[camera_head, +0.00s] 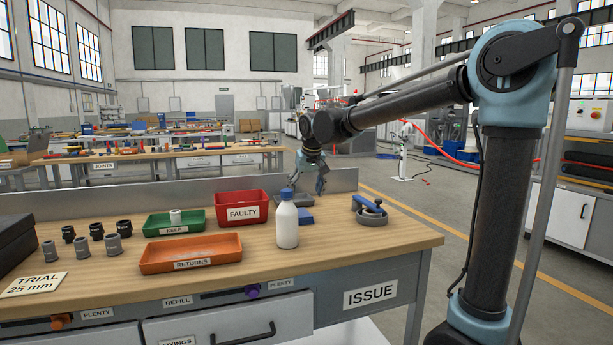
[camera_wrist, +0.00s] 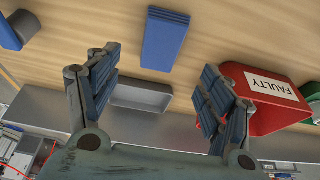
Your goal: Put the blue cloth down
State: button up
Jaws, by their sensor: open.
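The blue cloth (camera_head: 305,216) lies folded flat on the wooden bench top, partly hidden behind the white bottle in the head view. In the wrist view the blue cloth (camera_wrist: 166,39) lies ahead of and between the finger directions, with bare wood around it. My gripper (camera_head: 308,184) is above the back of the bench, near the cloth and the grey tray. In the wrist view my gripper (camera_wrist: 160,72) has its fingers spread wide, with nothing held between them.
A grey tray (camera_wrist: 140,97) sits beside the cloth. The red FAULTY bin (camera_head: 241,207) stands left, with the green KEEP tray (camera_head: 160,227) and orange RETURNS tray (camera_head: 190,254).

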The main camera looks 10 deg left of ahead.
jog(key=v, duration=0.7)
jog(key=s+d+f+m, duration=0.1)
jog(key=s+d+f, duration=0.2)
jog(key=d, duration=0.6)
jog(key=s+d+f+m+h, duration=0.1)
jog(key=s+d+f, duration=0.2)
jog(key=d, duration=0.7)
jog(key=s+d+f+m, duration=0.1)
jog(key=d+f, duration=0.3)
jog(key=d, duration=0.5)
jog(key=shift+s+d+f+h, duration=0.1)
jog(key=shift+s+h, duration=0.05)
jog(key=shift+s, duration=0.3)
jog(key=shift+s+d+f+h, duration=0.1)
jog(key=shift+s+f+h, duration=0.05)
jog(key=shift+s, duration=0.3)
jog(key=s+d+f+m, duration=0.1)
jog(key=s+d+f, duration=0.5)
jog(key=s+f, duration=0.2)
jog(key=s+d+f+m+g, duration=0.1)
jog(key=s+d+f+m, duration=0.1)
jog(key=s+d+f, duration=0.4)
notch_tip(320, 180, down, 4)
jog(key=s, duration=0.2)
jog(key=shift+s+d+r+g+h, duration=0.2)
jog(key=shift+s+d+g+h, duration=0.1)
jog(key=shift+h, duration=0.1)
jog(key=shift+w+f, duration=0.2)
jog(key=shift+w, duration=0.3)
